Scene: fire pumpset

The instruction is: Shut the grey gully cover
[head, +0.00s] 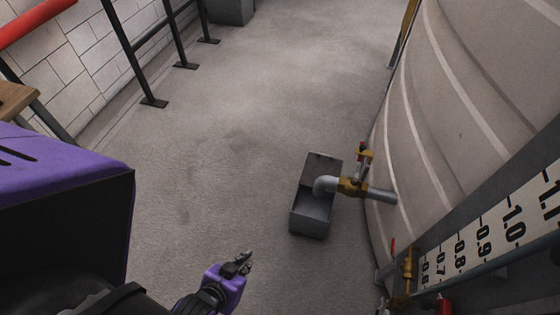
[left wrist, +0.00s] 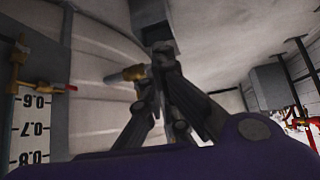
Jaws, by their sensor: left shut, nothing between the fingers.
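The grey gully (head: 310,223) is an open-topped box on the floor beside the tank. A grey panel at its far end (head: 321,166) looks like the cover standing raised, though its exact tilt is hard to tell. A grey outlet pipe (head: 324,184) with a brass valve (head: 352,187) bends down over the box. My left gripper (head: 246,261) is shut and empty, left of and nearer than the gully, apart from it. The left wrist view appears upside down; my left fingers (left wrist: 165,65) show in front of the grey gully (left wrist: 151,22). My right gripper is out of view.
The large pale tank (head: 460,90) rises on the right, with a level scale (head: 490,235) in front. A dark railing (head: 150,55) runs along the left wall. A grey box (head: 230,10) stands at the back. The floor left of the gully is clear.

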